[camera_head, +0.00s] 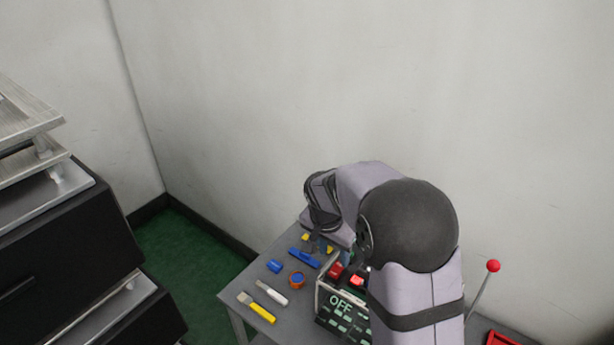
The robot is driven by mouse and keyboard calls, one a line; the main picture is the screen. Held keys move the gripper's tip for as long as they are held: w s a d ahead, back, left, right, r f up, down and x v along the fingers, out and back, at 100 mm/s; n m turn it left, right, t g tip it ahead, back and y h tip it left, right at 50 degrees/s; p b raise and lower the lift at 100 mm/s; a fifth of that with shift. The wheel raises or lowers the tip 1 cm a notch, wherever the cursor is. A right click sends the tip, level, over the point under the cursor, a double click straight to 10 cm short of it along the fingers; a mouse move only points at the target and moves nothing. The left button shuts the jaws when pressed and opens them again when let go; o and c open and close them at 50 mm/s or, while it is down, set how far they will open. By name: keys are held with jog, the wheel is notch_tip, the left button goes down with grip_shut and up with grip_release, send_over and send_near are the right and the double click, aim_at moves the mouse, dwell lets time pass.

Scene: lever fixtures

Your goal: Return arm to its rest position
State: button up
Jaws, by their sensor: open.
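My arm, pale grey-lilac with dark joints, reaches over the grey table (244,285) from the lower right. My gripper (322,246) is at the far end of the arm, low over the back part of the table, near a blue tool (304,258) and a small yellow item (306,238). It is open, but small and partly hidden by the wrist. I cannot tell whether it touches anything. A lever with a red ball knob (493,266) stands tilted to the right of my arm.
A blue block (275,266), an orange-and-blue round item (297,279), a white-handled tool (272,293) and a yellow-handled tool (256,307) lie leftward. A red tray (502,339) is lower right. Walls stand behind.

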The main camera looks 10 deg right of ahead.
jog(key=s+a+f+n+g+y+p, duration=0.1)
jog(key=s+f+n+g, duration=0.1)
jog(key=s+n, duration=0.5)
jog(key=s+a+f+n+g+y+p, duration=0.1)
jog(key=s+f+n, duration=0.15)
jog(key=s, duration=0.85)
jog(key=s+d+r+p, duration=0.1)
jog(key=s+r+p, duration=0.45)
jog(key=r, duration=0.65)
notch_tip(320, 180, down, 29)
jog(key=b, duration=2.8)
jog(key=shift+w+d+t, duration=0.15)
jog(key=shift+w+t, duration=0.05)
jog(key=shift+t, duration=0.2)
